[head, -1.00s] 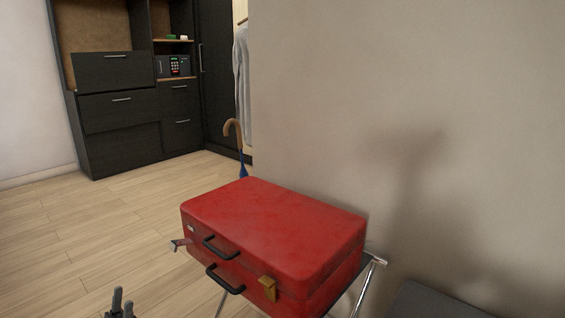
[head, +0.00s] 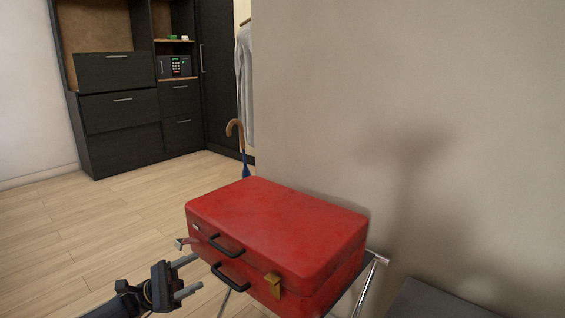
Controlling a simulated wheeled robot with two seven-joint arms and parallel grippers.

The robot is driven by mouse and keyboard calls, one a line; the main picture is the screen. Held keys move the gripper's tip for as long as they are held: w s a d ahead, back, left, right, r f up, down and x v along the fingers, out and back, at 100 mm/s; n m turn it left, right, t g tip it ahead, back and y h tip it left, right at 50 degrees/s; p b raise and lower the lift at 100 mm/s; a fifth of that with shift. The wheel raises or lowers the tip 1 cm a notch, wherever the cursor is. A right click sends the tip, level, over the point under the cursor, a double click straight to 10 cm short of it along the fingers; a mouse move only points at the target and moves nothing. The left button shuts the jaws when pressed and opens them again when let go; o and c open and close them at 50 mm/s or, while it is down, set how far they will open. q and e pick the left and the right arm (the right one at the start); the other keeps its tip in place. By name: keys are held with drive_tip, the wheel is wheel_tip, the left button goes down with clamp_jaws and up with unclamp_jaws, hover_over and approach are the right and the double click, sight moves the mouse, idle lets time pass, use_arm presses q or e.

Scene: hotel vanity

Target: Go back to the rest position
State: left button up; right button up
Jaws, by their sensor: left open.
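My left gripper (head: 186,277) shows at the lower left, in front of the red suitcase's left side. Its two fingers are apart and nothing is between them. The red suitcase (head: 280,222) is closed and lies flat on a metal-legged stand (head: 374,272). Two black handles and a brass clasp (head: 273,285) are on its front face. I cannot tell the exact gap between the fingers and the suitcase. My right gripper is not in view.
A dark cabinet (head: 120,110) with drawers and a small safe (head: 175,66) stands at the back left. An umbrella (head: 236,132) with a curved handle stands behind the suitcase. A bare wall (head: 420,100) fills the right. The wooden floor (head: 60,230) at left is clear.

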use_arm(q)
drive_tip(key=s+d+r+m+g+y, duration=0.15)
drive_tip(key=s+d+m+y, duration=0.35)
drive_tip(key=s+d+y, duration=0.65)
drive_tip(key=s+a+f+m+t+y+p, duration=0.15)
drive_tip(key=s+a+t+y, duration=0.3)
drive_tip(key=s, duration=0.55)
drive_tip(key=s+a+f+m+t+y, duration=0.25)
drive_tip(key=s+a+y, duration=0.3)
drive_tip(key=s, duration=0.55)
wheel_tip(320, 180, up, 39)
drive_tip(key=p, duration=3.8)
drive_tip(key=shift+w+a+f+h, duration=0.2)
drive_tip(key=shift+w+a+h, duration=0.15)
drive_tip(key=shift+a, duration=0.05)
drive_tip(key=shift+t, duration=0.25)
